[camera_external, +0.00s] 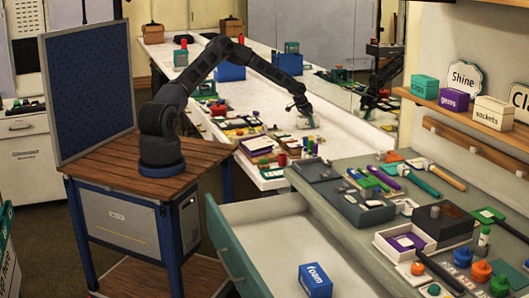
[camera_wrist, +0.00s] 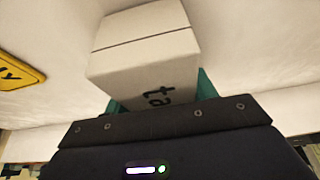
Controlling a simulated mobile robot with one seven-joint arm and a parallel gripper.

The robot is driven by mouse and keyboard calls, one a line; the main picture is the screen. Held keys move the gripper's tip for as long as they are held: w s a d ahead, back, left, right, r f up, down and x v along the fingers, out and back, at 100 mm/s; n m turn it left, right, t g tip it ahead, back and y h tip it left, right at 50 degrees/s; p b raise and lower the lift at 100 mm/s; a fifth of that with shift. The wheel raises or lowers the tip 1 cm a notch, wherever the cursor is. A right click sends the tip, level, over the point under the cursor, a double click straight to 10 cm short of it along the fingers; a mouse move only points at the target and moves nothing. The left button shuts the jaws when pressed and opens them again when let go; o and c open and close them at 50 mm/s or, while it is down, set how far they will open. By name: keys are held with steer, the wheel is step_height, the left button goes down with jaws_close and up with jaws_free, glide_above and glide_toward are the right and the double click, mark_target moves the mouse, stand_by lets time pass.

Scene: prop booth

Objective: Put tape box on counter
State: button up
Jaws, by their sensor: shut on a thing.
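A grey bench with tools stands at right. Below it, an open drawer (camera_external: 270,240) holds a blue foam box (camera_external: 315,281). A yellow sign (camera_wrist: 18,74) shows at left in the wrist view.

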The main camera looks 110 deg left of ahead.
steer(key=shift+f, duration=0.1)
steer(key=o, duration=1.1)
steer(key=v, duration=1.1)
steer(key=shift+s+d+r, duration=0.1)
steer(key=shift+d+r, duration=0.05)
steer(key=shift+r, duration=0.35)
